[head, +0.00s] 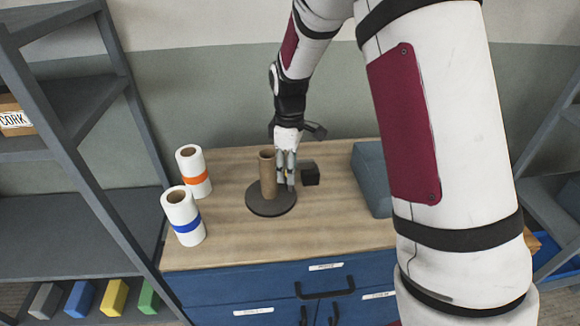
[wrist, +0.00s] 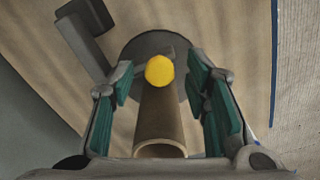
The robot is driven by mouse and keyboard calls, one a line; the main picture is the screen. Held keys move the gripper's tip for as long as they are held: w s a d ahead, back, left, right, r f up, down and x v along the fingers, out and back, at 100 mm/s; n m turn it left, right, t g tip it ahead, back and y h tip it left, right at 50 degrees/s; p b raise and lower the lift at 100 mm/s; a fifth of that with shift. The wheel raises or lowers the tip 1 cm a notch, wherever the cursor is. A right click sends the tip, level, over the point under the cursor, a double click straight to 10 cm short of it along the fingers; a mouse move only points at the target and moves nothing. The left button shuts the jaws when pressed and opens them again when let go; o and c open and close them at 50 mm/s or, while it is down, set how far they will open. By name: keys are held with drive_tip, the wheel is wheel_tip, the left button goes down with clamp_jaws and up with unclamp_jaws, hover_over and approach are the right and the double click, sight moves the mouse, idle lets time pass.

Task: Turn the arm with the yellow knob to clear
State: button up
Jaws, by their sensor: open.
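The yellow knob (wrist: 159,70) is in the middle of the wrist view, between the two green-padded fingers of my gripper (wrist: 160,78). The fingers are apart, with visible space on both sides of the knob. A brown cardboard tube (wrist: 160,122) stands on a dark round base (wrist: 143,47), beside the knob. In the head view the tube (head: 267,174) rises from the base (head: 262,207), and my gripper (head: 287,178) points down just right of the tube. There the knob is mostly hidden by my fingers. How the knob's arm joins the base is unclear.
A black block (head: 310,174) stands just right of my gripper. Two white rolls, with an orange band (head: 196,179) and a blue band (head: 187,227), stand at left on the wooden bench top (head: 235,245). A grey-blue block (head: 371,178) lies at right. The bench front is clear.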

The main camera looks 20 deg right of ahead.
clamp_jaws()
drive_tip(key=shift+s+d, duration=0.1)
idle(0.3)
drive_tip(key=s+d+n+p, duration=0.4)
drive_tip(key=d+n, duration=0.4)
drive_tip(key=n, duration=0.3)
drive_tip(key=shift+s+d, duration=0.15)
drive_tip(key=shift+d, duration=0.25)
idle(0.4)
unclamp_jaws()
